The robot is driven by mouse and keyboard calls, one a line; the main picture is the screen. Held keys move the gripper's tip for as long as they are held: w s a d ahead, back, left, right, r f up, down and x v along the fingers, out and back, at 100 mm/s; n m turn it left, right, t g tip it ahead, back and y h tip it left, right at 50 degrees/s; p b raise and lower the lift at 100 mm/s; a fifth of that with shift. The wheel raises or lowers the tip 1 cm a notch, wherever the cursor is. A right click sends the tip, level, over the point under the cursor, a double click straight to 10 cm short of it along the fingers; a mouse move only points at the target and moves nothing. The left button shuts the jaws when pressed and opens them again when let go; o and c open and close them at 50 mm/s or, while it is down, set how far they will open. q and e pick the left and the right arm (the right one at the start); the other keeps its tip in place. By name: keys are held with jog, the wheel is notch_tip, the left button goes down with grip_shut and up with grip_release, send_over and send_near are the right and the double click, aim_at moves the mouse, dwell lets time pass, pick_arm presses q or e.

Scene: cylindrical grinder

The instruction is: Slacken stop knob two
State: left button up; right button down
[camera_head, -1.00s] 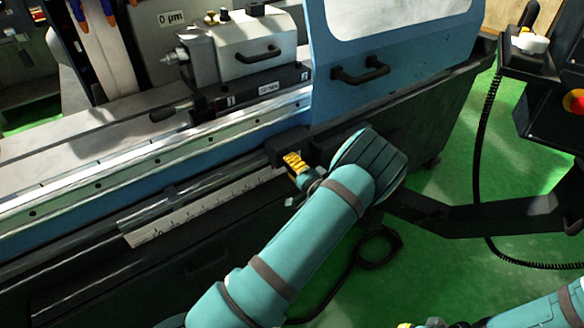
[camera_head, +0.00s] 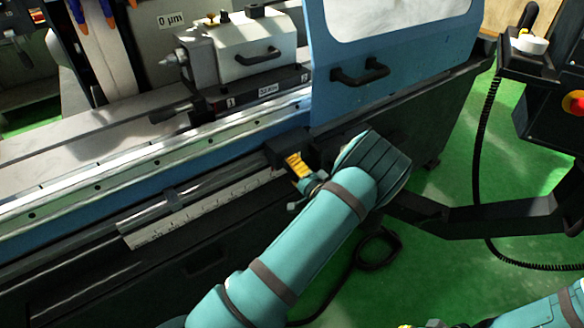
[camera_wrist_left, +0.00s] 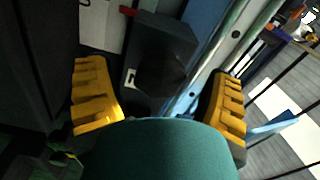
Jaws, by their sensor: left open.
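The black stop block (camera_head: 288,148) sits on the rail of the grinder's front, at the right end of the ruled scale. In the left wrist view the block (camera_wrist_left: 160,42) has a dark round knob (camera_wrist_left: 161,76) facing the camera. My left gripper (camera_head: 300,170) is at the block, and its arm hides part of that area in the head view. In the left wrist view its yellow-padded fingers (camera_wrist_left: 158,82) are spread wide, one on each side of the knob, apart from it. Yellow parts at the bottom edge of the head view seem to belong to my right gripper (camera_head: 422,324), mostly cut off.
The ruled scale (camera_head: 205,208) runs along the front below the rail. The blue door (camera_head: 400,60) with its black handle (camera_head: 360,74) is above right. A control panel (camera_head: 550,110) and cable stand at the right. The green floor (camera_head: 440,240) is partly open.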

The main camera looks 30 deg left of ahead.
pick_arm(q)
jog(key=v, duration=1.1)
jog(key=shift+f, duration=0.1)
jog(key=s+d+f+g+h, duration=0.1)
jog(key=s+f+g+h, duration=0.4)
jog(key=s+f, duration=0.4)
jog(key=s+d+f+g+h, duration=0.2)
jog(key=s+f+g+h, duration=0.35)
jog(key=s, duration=0.55)
jog(key=s+d+f+n+h, duration=0.2)
jog(key=s+d+h, duration=0.25)
jog(key=d, duration=0.25)
jog(key=w+d+r+n+t+h, duration=0.1)
jog(key=w+d+r+t+h, duration=0.2)
jog(key=d+r+t+h, duration=0.1)
jog(key=shift+d+r+n+t+h, duration=0.15)
jog(key=shift+d+n+t+h, duration=0.25)
jog(key=shift+d+t+h, duration=0.3)
